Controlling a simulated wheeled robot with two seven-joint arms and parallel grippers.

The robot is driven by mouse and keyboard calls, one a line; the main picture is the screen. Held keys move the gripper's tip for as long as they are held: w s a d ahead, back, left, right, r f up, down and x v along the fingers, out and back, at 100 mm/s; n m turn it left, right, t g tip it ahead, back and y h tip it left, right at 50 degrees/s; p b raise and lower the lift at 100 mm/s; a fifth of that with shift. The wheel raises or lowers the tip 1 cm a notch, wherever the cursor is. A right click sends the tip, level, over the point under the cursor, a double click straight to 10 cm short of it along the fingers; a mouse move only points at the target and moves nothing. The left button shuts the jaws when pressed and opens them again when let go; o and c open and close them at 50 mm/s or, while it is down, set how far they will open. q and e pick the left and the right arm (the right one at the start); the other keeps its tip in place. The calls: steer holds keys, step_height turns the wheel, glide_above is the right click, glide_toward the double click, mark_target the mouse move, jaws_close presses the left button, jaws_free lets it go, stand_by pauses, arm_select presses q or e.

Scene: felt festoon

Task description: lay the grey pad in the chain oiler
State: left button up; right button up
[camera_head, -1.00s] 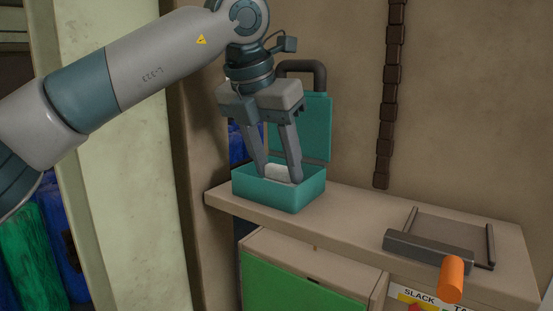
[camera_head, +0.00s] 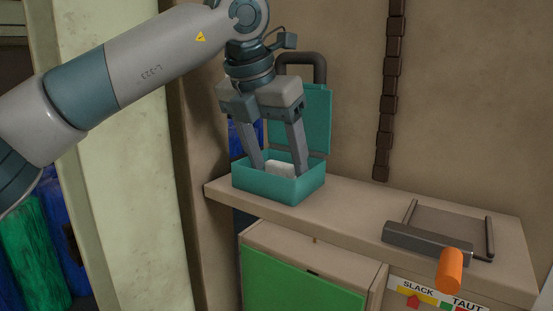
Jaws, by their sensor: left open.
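The chain oiler (camera_head: 282,187) is a teal open box on the shelf, with its teal lid (camera_head: 315,118) standing up behind it. The grey pad (camera_head: 282,170) shows as a pale block inside the box; whether it lies flat on the bottom is hidden by the front wall. My left gripper (camera_head: 277,172) points down into the box. Its fingers are open, one on each side of the pad, and the pad's visible part seems clear of the left finger. My right gripper is not in view.
The shelf (camera_head: 350,215) runs to the right and is clear between the box and a dark metal frame with an orange handle (camera_head: 449,271). A dark chain (camera_head: 388,90) hangs on the wall.

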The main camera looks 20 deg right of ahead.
mark_target(277, 163)
arm_select(q)
steer(key=shift+r, duration=0.25)
steer(key=b+v, duration=0.2)
steer(key=v, duration=0.2)
steer(key=shift+a+b, duration=0.1)
steer(key=shift+b, duration=0.3)
steer(key=b+v, duration=0.2)
steer(key=v, duration=0.5)
steer(key=shift+r, duration=0.35)
steer(key=shift+a, duration=0.2)
